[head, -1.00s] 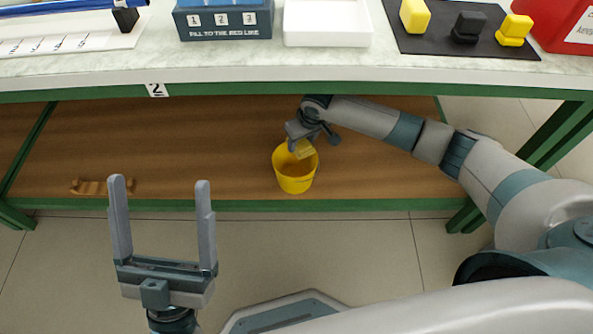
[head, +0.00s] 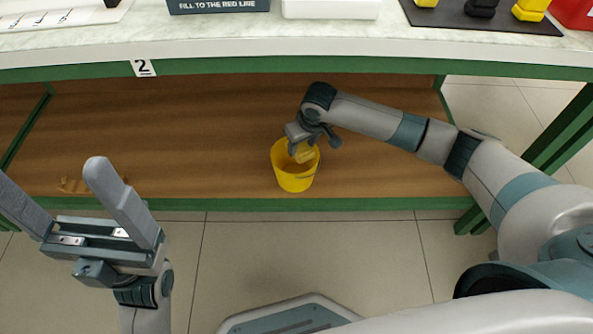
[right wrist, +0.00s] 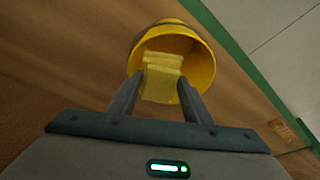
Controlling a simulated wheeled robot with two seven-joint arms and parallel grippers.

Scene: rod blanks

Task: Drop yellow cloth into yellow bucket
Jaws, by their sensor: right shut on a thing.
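The yellow bucket (head: 295,179) stands upright on the brown lower shelf, near its front edge. It also shows in the right wrist view (right wrist: 203,62). My right gripper (head: 299,147) is at the bucket's mouth, pointing down into it. It is shut on the folded yellow cloth (right wrist: 161,76), which sits between the fingertips and within the bucket's rim in the right wrist view. In the head view the cloth (head: 304,153) shows just below the fingers. My left gripper (head: 60,190) is open and empty at the lower left, in front of the shelf.
A small brown wooden piece (head: 75,185) lies on the lower shelf (head: 200,140) at the left, partly behind my left gripper. The worktop edge (head: 330,47) overhangs the shelf. The shelf between the wooden piece and the bucket is clear.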

